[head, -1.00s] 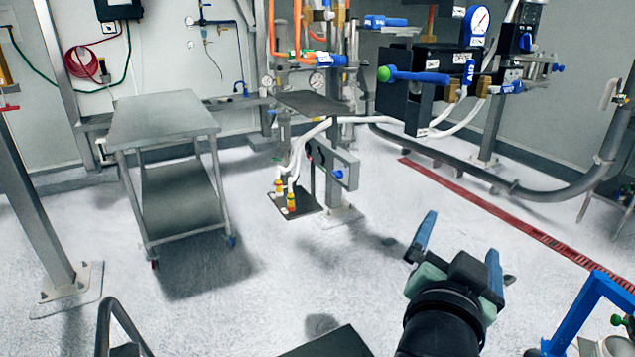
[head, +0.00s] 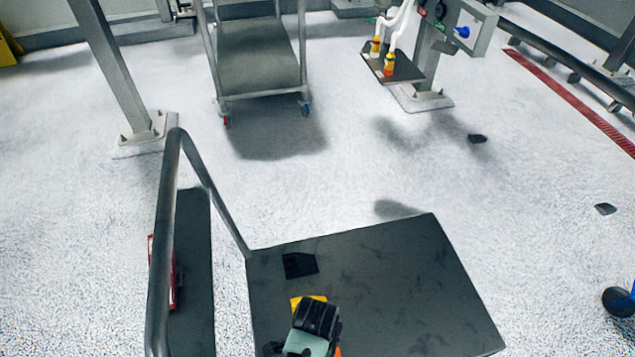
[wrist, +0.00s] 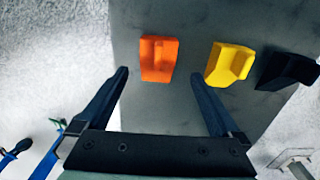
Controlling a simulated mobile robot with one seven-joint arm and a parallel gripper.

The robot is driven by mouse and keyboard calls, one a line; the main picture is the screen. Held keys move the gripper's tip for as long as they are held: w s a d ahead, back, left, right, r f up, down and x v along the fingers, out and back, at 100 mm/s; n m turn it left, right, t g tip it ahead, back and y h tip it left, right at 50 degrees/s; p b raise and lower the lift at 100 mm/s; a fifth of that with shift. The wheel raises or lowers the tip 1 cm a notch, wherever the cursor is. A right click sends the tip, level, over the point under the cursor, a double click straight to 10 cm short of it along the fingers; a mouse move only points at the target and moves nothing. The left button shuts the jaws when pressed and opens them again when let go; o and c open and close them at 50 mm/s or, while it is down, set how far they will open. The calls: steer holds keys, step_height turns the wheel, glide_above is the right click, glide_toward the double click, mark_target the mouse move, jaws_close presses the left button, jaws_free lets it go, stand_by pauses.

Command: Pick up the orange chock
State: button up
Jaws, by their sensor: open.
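The orange chock (wrist: 159,59) lies on a dark grey platform (wrist: 185,18) in the wrist view. Only a small orange sliver of it (head: 338,351) shows at the bottom of the head view, mostly hidden by my arm. My gripper (wrist: 160,76) is open and empty. In the wrist view, its fingers reach toward the orange chock, one on each side, with gaps between. In the head view, my gripper (head: 310,335) is above the platform, and its fingertips are hard to make out.
A yellow chock (wrist: 230,63) and a black chock (wrist: 287,69) lie in line to the right of the orange one. A bent tubular handle (head: 163,230) rises at the platform's left. A steel trolley (head: 257,60) stands behind.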

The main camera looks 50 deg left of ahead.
step_height(320, 180, down, 3)
steer(key=shift+f+b, duration=0.15)
steer(key=shift+b, duration=0.25)
steer(key=f+b, duration=0.2)
steer(key=f, duration=0.3)
steer(key=shift+d, duration=0.2)
steer(key=c, duration=1.5)
